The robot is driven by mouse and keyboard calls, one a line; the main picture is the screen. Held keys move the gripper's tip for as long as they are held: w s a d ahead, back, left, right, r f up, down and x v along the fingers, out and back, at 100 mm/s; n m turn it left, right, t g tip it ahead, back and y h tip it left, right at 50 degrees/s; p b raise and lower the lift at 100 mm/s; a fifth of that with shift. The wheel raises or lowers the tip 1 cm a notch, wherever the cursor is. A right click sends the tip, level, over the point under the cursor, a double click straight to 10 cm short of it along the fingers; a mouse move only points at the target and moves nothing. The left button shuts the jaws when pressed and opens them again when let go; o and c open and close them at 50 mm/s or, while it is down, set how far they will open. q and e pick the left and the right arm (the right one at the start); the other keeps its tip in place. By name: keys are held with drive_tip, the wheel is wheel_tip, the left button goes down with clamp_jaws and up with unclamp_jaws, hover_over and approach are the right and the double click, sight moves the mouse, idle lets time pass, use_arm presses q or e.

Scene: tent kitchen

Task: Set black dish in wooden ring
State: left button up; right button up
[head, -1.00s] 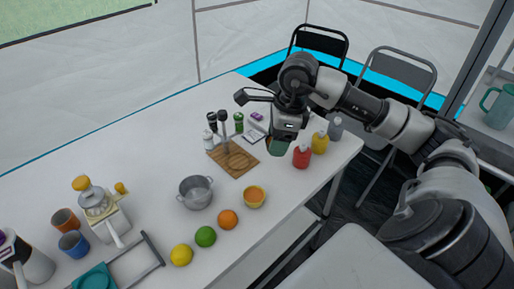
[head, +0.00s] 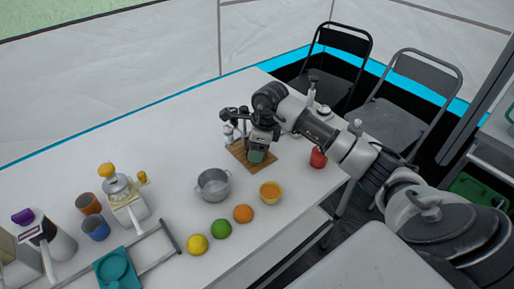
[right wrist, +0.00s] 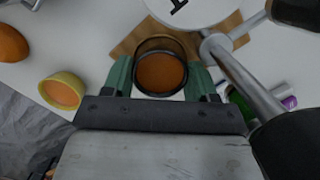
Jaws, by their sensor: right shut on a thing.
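My right gripper (head: 257,153) is over the wooden board (head: 238,151) near the back right of the white table. In the right wrist view, its green fingers (right wrist: 160,78) are shut on a round dish (right wrist: 161,43) with a dark rim and a brown-orange inside. The wooden board (right wrist: 127,47) shows behind the dish there. The round wooden recess seen earlier in the board is now hidden by my gripper and the dish. I cannot tell whether the dish touches the board. My left gripper is not in view.
Shakers (head: 228,132) stand close behind the board, and a grey post (right wrist: 235,75) is close to the right finger. A red bottle (head: 318,157) stands to the right.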

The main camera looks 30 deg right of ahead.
drive_tip(key=shift+f, duration=0.4)
drive_tip(key=shift+f, duration=0.2)
drive_tip(key=o, duration=0.8)
drive_tip(key=shift+c, duration=0.2)
drive_tip(key=shift+r, duration=0.1)
drive_tip(key=shift+r, duration=0.2)
wheel_tip(320, 180, up, 12)
drive_tip(key=s+d, duration=0.1)
drive_tip(key=d, duration=0.1)
drive_tip(key=shift+s+f, duration=0.15)
drive_tip(key=shift+s, duration=0.05)
drive_tip(key=shift+a, duration=0.1)
